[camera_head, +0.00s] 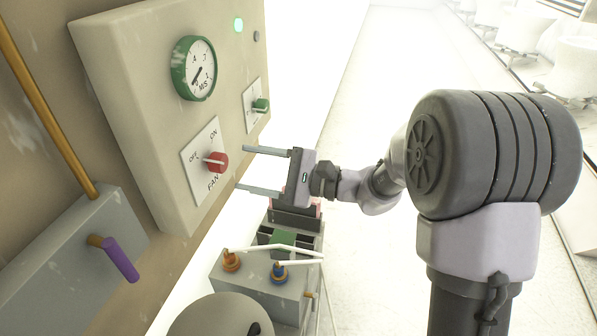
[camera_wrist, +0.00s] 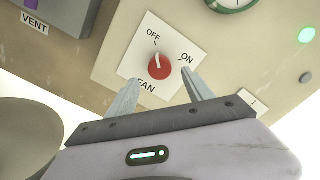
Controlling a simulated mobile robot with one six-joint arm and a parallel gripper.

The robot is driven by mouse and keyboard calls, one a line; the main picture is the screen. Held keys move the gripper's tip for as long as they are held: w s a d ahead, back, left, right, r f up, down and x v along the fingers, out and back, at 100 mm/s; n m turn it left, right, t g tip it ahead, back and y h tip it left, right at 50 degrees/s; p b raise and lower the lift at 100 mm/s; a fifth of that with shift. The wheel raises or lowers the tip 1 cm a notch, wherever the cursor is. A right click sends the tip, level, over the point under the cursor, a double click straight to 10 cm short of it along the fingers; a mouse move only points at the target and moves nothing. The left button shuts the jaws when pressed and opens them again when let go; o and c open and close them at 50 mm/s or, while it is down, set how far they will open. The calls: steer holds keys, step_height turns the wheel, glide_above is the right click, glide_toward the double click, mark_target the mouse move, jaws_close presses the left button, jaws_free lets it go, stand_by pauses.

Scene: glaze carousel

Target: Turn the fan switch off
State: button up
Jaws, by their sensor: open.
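The fan switch is a red round knob (camera_head: 217,162) on a white plate marked OFF, ON and FAN. It also shows in the wrist view (camera_wrist: 159,69). The white line on the knob points toward OFF in both views. My gripper (camera_head: 241,169) is open and empty, its two fingers pointing at the panel. In the wrist view the fingertips (camera_wrist: 161,78) lie on either side below the knob. In the head view a small gap separates them from the knob, and they appear not to touch it.
The beige panel (camera_head: 125,85) also carries a green-rimmed gauge (camera_head: 194,69), a lit green lamp (camera_head: 239,25) and a green knob (camera_head: 261,105). A grey box with a purple handle (camera_head: 121,259) is at lower left. A cart (camera_head: 262,288) with an orange and a blue fitting stands below.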

steer(key=p+v, duration=0.1)
steer(key=v, duration=1)
